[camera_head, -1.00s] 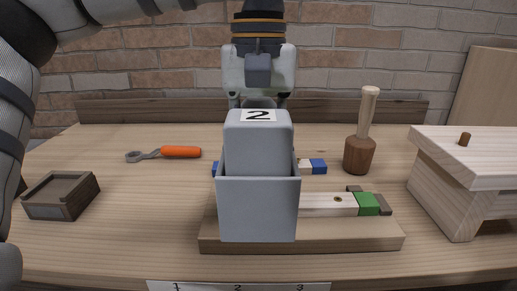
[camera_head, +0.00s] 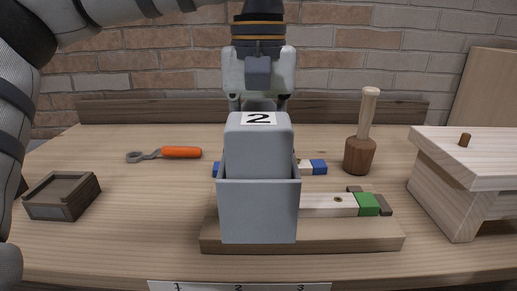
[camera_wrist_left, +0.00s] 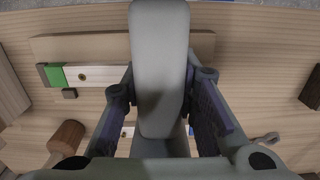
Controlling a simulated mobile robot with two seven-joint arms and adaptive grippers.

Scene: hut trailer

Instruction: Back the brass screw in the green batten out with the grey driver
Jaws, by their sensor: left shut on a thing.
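The green batten is a pale strip (camera_head: 320,204) with a green end (camera_head: 367,204), lying on a wooden board (camera_head: 350,236); its left part is hidden. The brass screw (camera_head: 338,199) is a small dark spot near the green end, and it also shows in the left wrist view (camera_wrist_left: 82,77). A grey block-shaped body marked 2 (camera_head: 258,150), apparently the grey driver, stands upright in front of the board's left half. My left gripper (camera_wrist_left: 165,110) is shut on this grey body. The driver's tip cannot be seen. My right gripper is not in view.
A blue-ended batten (camera_head: 318,167) lies behind. A mallet (camera_head: 360,155) stands right of it, beside a wooden stand (camera_head: 450,190). An orange-handled wrench (camera_head: 180,152) and a small wooden box (camera_head: 62,196) lie left. A strip numbered 1 to 3 (camera_head: 210,286) is at the front edge.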

